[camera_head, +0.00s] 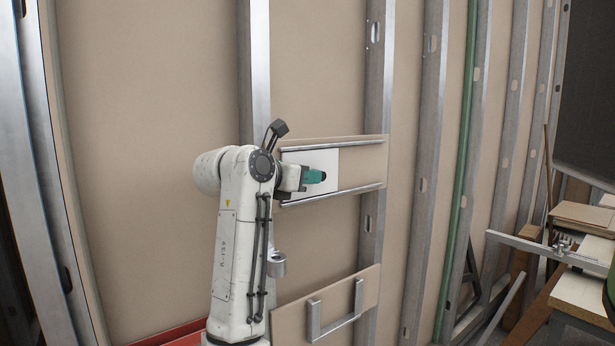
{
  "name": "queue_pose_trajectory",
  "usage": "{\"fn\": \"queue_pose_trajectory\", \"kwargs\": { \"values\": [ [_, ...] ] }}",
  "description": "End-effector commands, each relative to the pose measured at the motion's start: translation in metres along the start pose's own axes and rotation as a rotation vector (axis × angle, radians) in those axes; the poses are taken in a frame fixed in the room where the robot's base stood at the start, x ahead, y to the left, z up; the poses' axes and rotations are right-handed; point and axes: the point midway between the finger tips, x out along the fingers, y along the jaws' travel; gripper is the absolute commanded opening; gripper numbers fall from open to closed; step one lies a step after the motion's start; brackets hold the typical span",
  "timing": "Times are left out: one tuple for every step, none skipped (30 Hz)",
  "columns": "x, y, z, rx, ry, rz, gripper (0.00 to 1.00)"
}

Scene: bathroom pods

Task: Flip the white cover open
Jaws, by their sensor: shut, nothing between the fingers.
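The white cover (326,160) is a flat white panel between two horizontal metal rails on a beige board. It fills the left part of the space between the rails, and my arm hides its left side. My gripper (322,177), teal with a dark tip, is shut and empty. In the picture it lies in front of the white cover's lower middle. I cannot tell whether it touches the cover.
The beige board (362,162) is bare to the right of the cover. Below is another board with a U-shaped metal bracket (335,318). Metal studs (376,80) and a green pipe (461,190) line the wall. Stacked boards (583,215) and a metal bar stand at the right.

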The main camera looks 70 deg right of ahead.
Motion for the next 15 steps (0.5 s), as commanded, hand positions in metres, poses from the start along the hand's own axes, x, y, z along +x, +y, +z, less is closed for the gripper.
{"fn": "queue_pose_trajectory", "kwargs": {
  "values": [
    [0.001, 0.000, 0.000, 0.000, 0.000, 0.000, 0.00],
    [0.001, 0.000, 0.000, 0.001, 0.001, 0.000, 0.00],
    [0.004, -0.001, 0.000, 0.001, 0.001, -0.001, 0.00],
    [0.006, -0.001, 0.001, 0.002, 0.002, -0.001, 0.00],
    [0.009, -0.002, 0.001, 0.002, 0.002, -0.001, 0.00],
    [0.013, -0.003, 0.002, 0.003, 0.001, -0.001, 0.00],
    [0.018, -0.004, 0.002, 0.002, 0.003, -0.002, 0.00],
    [0.024, -0.005, 0.003, 0.002, 0.003, -0.003, 0.00],
    [0.032, -0.007, 0.004, 0.003, 0.003, -0.003, 0.00],
    [0.038, -0.009, 0.005, 0.004, 0.003, -0.003, 0.00],
    [0.045, -0.010, 0.007, 0.004, 0.004, -0.003, 0.00],
    [0.055, -0.012, 0.009, 0.003, 0.003, -0.003, 0.00],
    [0.063, -0.014, 0.010, 0.004, 0.004, -0.004, 0.00],
    [0.070, -0.015, 0.012, 0.005, 0.003, -0.002, 0.00],
    [0.080, -0.017, 0.014, 0.004, 0.003, -0.003, 0.00]
  ]
}}
